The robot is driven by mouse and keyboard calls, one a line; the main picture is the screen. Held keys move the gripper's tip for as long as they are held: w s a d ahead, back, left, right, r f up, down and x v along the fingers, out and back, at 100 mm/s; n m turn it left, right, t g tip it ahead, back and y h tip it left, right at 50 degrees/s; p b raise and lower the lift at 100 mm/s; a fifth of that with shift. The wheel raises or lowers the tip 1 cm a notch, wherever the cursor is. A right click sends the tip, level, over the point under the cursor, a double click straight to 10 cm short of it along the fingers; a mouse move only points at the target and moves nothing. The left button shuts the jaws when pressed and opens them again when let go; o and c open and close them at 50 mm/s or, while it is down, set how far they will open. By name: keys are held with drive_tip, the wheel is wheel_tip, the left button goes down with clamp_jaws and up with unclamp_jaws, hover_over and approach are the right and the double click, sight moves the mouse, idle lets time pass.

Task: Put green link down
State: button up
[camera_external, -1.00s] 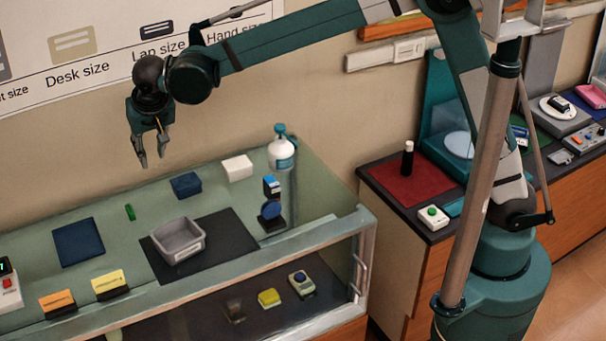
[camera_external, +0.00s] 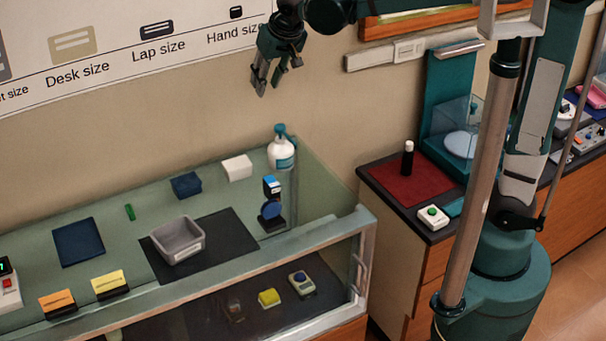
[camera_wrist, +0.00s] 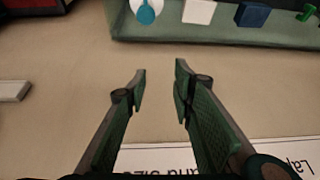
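The green link (camera_external: 130,212) is a small upright-looking green piece on the glass counter top (camera_external: 215,207), between the dark blue mat and the grey tray. It also shows at the upper right edge of the wrist view (camera_wrist: 307,12). My gripper (camera_external: 267,90) is high above the counter, near the wall sign, well up and to the right of the link. In the wrist view its two fingers (camera_wrist: 161,85) are apart with nothing between them.
On the counter are a grey tray (camera_external: 178,240) on a black mat (camera_external: 235,245), a dark blue mat (camera_external: 79,242), a blue box (camera_external: 186,185), a white box (camera_external: 237,167), a white bottle (camera_external: 281,153) and card holders (camera_external: 110,283). A side cabinet holds a red mat (camera_external: 400,190).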

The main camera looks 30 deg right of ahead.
drive_tip(key=s+d+t, duration=0.1)
drive_tip(key=s+d, duration=0.3)
drive_tip(key=d, duration=0.7)
drive_tip(key=s+d, duration=0.5)
drive_tip(key=d, duration=0.6)
drive_tip(key=s+d+f+t, duration=0.1)
drive_tip(key=s+d+f, duration=0.6)
drive_tip(key=s+d, duration=0.5)
drive_tip(key=shift+d+f+h, duration=0.3)
drive_tip(key=shift+d+h, duration=0.1)
drive_tip(key=shift+d, duration=0.15)
